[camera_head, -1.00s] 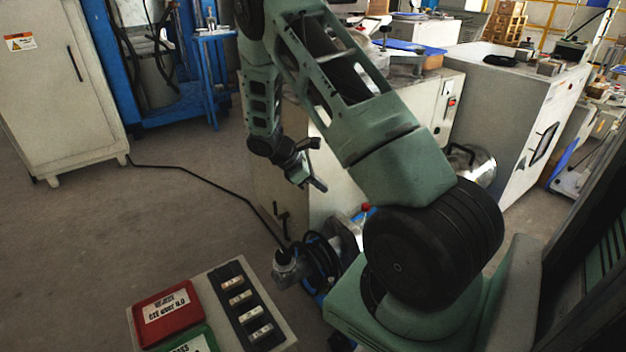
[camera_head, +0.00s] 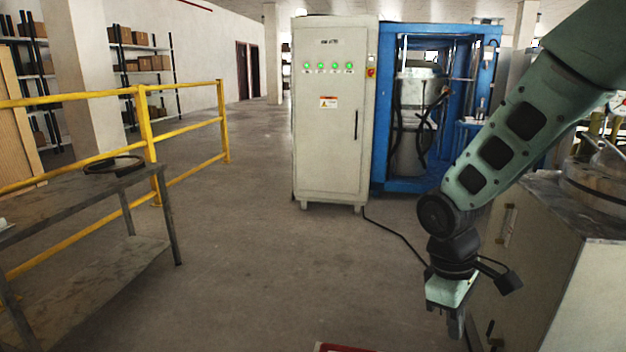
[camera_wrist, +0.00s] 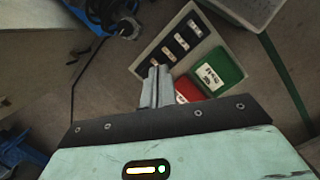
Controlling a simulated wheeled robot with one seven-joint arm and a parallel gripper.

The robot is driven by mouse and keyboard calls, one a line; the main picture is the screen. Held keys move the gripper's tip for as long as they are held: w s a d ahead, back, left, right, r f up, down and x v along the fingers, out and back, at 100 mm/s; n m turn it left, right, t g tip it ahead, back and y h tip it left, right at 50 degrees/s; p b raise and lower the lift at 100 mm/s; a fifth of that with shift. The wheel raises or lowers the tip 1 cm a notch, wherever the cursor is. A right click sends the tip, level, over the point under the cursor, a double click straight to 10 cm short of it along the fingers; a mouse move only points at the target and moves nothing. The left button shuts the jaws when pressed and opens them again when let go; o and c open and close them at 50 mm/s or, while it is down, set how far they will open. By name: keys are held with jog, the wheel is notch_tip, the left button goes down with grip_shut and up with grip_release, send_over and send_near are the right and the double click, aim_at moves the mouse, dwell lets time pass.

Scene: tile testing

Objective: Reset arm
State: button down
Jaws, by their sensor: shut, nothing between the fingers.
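My gripper (camera_head: 456,326) hangs at the end of my green arm, right of centre in the head view, pointing down over the floor. It is shut and empty. In the wrist view, the shut fingers (camera_wrist: 156,86) point towards a board with a red tray (camera_wrist: 186,91), a green tray (camera_wrist: 217,72) and a dark strip holding several small tiles (camera_wrist: 181,41). Part of the red tray is hidden behind the fingers. In the head view only a red edge (camera_head: 345,348) shows at the bottom.
A grey cabinet (camera_head: 330,130) and a blue machine frame (camera_head: 384,110) stand at the back. A light machine housing (camera_head: 535,260) is close right of my gripper. A metal table (camera_head: 85,200) and yellow railing (camera_head: 148,130) are at left. The middle floor is clear.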

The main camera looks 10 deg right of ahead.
jog(key=s+a+r+t+y, duration=0.1)
jog(key=s+a+r, duration=0.2)
jog(key=s+a, duration=0.45)
jog(key=s+a+r+t+y, duration=0.1)
jog(key=s+a+r+y, duration=0.15)
jog(key=s+a, duration=0.5)
notch_tip(320, 180, up, 29)
jog(key=s+d+p, duration=0.1)
jog(key=p, duration=2.7)
jog(key=shift+h+p, duration=0.3)
jog(key=shift+h, duration=0.15)
jog(key=shift+d+r, duration=0.1)
jog(key=shift+d, duration=0.05)
